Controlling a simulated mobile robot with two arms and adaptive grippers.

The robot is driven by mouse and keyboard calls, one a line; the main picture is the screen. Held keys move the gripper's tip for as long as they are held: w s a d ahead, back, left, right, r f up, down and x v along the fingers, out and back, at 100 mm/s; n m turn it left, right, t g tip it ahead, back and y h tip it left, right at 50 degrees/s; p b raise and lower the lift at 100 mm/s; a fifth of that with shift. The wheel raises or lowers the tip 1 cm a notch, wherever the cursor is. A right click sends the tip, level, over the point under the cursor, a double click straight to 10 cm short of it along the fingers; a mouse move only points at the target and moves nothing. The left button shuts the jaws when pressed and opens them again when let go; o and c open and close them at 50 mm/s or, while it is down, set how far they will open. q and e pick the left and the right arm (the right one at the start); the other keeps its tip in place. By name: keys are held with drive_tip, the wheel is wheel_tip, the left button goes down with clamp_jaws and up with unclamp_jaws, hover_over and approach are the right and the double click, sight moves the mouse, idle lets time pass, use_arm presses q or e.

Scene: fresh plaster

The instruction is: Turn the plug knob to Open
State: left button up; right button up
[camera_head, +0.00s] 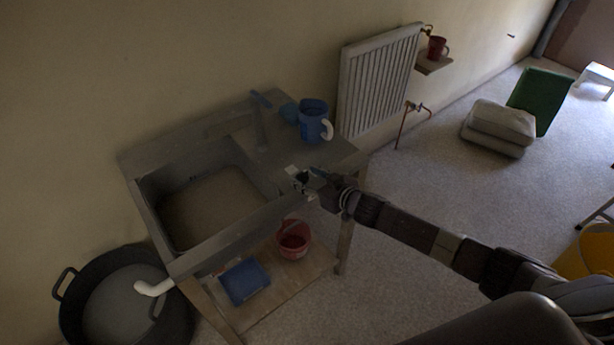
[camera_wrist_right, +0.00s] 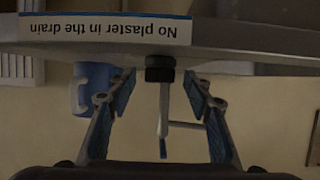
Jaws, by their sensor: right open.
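In the right wrist view, which is upside down, a small black knob (camera_wrist_right: 160,66) sits on the edge of the sink unit beside a white sign (camera_wrist_right: 105,28) reading "No plaster in the drain". My right gripper (camera_wrist_right: 159,82) is open, one finger on each side of the knob in that view; contact cannot be told. No Open or Shut marking on the knob is readable. In the head view my right gripper (camera_head: 303,179) is at the front edge of the sink unit (camera_head: 215,250), right of the basin, and hides the knob. My left gripper is out of view.
A tap (camera_head: 260,125) and a blue jug (camera_head: 313,122) stand on the unit. A red bucket (camera_head: 293,240) and a blue item (camera_head: 244,281) are on the lower shelf. A black tub (camera_head: 85,290) stands left.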

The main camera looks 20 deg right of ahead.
drive_tip(key=c, duration=1.1)
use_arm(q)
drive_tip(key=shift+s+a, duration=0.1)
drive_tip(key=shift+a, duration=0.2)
